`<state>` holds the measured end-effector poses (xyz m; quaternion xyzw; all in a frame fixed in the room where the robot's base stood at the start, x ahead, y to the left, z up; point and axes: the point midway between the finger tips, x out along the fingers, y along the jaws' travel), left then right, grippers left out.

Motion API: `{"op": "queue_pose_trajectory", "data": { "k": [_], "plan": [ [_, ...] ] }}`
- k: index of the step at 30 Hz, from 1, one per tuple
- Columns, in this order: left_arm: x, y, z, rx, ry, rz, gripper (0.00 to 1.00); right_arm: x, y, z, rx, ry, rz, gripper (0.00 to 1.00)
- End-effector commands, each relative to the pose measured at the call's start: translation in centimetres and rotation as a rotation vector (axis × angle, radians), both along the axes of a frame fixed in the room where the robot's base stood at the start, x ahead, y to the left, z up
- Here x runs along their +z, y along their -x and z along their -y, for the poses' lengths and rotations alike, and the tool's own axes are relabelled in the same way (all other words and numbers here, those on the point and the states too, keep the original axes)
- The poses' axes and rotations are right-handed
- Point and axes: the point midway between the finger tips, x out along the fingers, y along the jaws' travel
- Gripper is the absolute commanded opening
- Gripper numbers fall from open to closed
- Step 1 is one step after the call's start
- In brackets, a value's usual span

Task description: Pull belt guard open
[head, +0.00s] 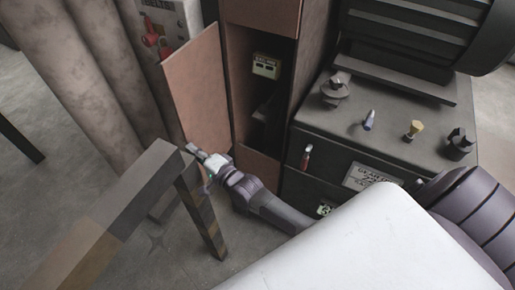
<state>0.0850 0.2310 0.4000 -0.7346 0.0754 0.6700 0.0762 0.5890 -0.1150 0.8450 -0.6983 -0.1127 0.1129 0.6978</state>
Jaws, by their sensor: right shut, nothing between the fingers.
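A reddish-brown panel (200,88), which looks like the belt guard, stands swung out to the left of a tall brown cabinet (262,17). The cabinet's dark inside is exposed, with a small pale box (265,66) in it. My right gripper (197,152) is shut and empty at the panel's lower end, its fingertips pointing up and left. I cannot tell whether it touches the panel. My left gripper is not in view.
A dark bench (345,125) with several small tools is at right, thick pipes (85,75) at left. Grey floor (40,195) is open at left.

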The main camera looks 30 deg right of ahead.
Motion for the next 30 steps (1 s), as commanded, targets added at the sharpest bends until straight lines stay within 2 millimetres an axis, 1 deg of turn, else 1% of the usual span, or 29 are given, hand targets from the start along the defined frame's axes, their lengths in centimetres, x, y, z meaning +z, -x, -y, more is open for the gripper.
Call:
{"op": "queue_pose_trajectory", "data": {
  "k": [7, 18, 21, 23, 26, 30],
  "plan": [
    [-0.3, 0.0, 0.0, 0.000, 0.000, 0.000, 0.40, 0.0, -0.8, -0.6, 0.000, -0.001, 0.000, 0.00],
    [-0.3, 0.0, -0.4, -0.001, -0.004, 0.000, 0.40, 0.0, -0.8, -0.6, 0.000, -0.001, 0.000, 0.00],
    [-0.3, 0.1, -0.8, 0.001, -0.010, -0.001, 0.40, 0.0, -0.7, -0.6, 0.000, -0.001, -0.001, 0.00],
    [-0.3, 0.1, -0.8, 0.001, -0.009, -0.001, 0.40, -0.1, -0.4, -0.5, 0.000, -0.001, -0.001, 0.00],
    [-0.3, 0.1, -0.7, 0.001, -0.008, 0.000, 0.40, -0.1, 0.8, 0.0, -0.001, 0.001, -0.002, 0.00],
    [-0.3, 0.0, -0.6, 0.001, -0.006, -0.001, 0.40, -0.2, 3.5, 0.9, -0.001, 0.000, -0.004, 0.00]
  ]
}}
